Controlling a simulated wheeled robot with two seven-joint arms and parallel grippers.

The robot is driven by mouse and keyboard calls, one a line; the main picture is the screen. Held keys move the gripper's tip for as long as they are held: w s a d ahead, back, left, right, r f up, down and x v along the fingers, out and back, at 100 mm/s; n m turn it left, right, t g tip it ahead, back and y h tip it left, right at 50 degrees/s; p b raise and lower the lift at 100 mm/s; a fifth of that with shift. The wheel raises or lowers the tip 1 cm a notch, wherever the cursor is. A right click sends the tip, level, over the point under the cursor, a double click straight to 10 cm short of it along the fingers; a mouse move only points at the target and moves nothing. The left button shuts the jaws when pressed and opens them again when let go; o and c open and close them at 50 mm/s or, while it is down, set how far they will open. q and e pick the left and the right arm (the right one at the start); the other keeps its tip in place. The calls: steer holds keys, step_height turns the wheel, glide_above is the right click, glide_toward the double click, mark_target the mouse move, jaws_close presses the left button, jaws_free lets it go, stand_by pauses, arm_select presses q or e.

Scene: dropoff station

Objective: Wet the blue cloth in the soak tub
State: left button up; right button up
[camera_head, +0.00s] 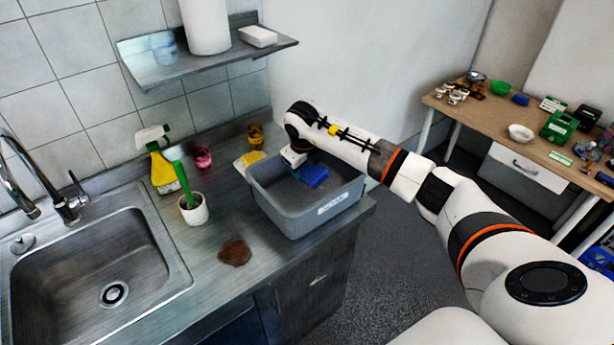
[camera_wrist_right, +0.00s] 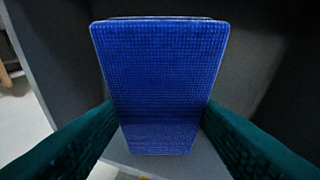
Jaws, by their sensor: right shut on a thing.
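The grey soak tub (camera_head: 330,215) with a white label stands on the counter right of the sink. The blue cloth (camera_head: 314,175) is inside the tub, below my right gripper (camera_head: 296,160), which reaches in over the tub. In the right wrist view, the blue cloth (camera_wrist_right: 160,75) fills the middle between the two dark green fingers of my right gripper (camera_wrist_right: 158,125), which is shut on it. Dark grey tub walls (camera_wrist_right: 265,50) surround it there. Whether the cloth touches the tub's bottom cannot be told. My left gripper is not in view.
A sink (camera_head: 90,260) with a tap is at left. A brown stain (camera_head: 235,252) lies in front. A shelf (camera_head: 200,62) hangs above.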

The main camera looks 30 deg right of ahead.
mark_target(306, 168)
steer(key=shift+r+p, duration=2.05)
steer(key=shift+r, duration=1.8)
steer(key=shift+r, duration=0.1)
step_height(306, 168, up, 4)
steer(key=shift+f+p, duration=0.1)
steer(key=shift+p, duration=0.95)
